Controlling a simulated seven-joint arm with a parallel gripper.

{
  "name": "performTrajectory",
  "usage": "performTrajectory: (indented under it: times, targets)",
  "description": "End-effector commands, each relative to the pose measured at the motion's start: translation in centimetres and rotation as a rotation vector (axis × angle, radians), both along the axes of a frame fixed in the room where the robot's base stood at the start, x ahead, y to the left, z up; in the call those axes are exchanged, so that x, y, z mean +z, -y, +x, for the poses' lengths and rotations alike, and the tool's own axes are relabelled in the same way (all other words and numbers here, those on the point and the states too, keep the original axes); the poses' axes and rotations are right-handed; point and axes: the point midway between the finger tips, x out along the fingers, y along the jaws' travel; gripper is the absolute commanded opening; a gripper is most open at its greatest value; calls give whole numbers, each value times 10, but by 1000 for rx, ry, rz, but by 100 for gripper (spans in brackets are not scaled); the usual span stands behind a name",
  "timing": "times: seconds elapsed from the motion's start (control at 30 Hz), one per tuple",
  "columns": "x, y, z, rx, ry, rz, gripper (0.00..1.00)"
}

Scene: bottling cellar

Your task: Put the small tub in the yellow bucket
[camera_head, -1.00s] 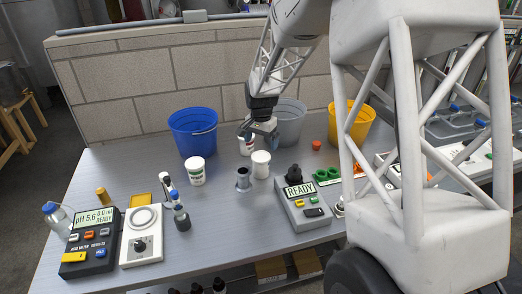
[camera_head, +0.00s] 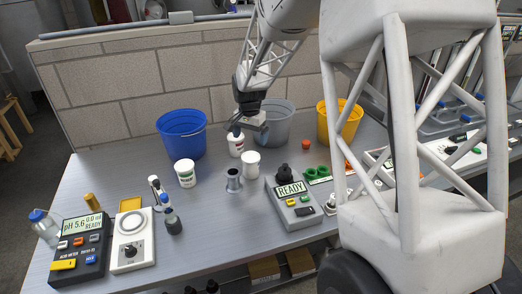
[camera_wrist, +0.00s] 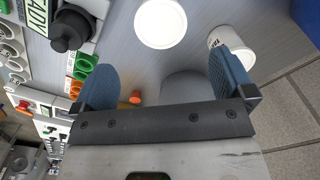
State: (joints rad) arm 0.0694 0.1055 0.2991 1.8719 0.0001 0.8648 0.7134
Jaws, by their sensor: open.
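Three white tubs stand on the bench; I cannot tell for sure which is the small tub. One with a label (camera_head: 236,145) is just below and left of my gripper (camera_head: 252,122). A plain white one (camera_head: 250,164) stands in front of it, and a larger labelled one (camera_head: 185,174) to the left. The wrist view shows the plain one (camera_wrist: 160,22) and a labelled one (camera_wrist: 222,34), the latter partly behind a finger. My gripper (camera_wrist: 165,85) is open and empty, above the bench. The yellow bucket (camera_head: 341,122) stands at the back right, partly hidden by my arm.
A grey bucket (camera_head: 279,125) stands behind my gripper and a blue bucket (camera_head: 181,133) to the left. A small orange cap (camera_head: 306,145) lies before the yellow bucket. A block wall backs the bench.

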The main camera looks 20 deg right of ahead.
Motion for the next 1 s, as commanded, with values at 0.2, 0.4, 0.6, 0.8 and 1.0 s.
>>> performTrajectory:
  times: [0.2, 0.4, 0.6, 0.8, 1.0]
  targets:
    - [17, -3, -16, 31, 13, -1, 100]
    - [47, -9, -53, 101, 35, -5, 100]
    - [78, -17, -102, 191, 61, -11, 100]
    - [104, -23, -153, 283, 88, -20, 100]
    - [123, -29, -206, 372, 114, -30, 100]
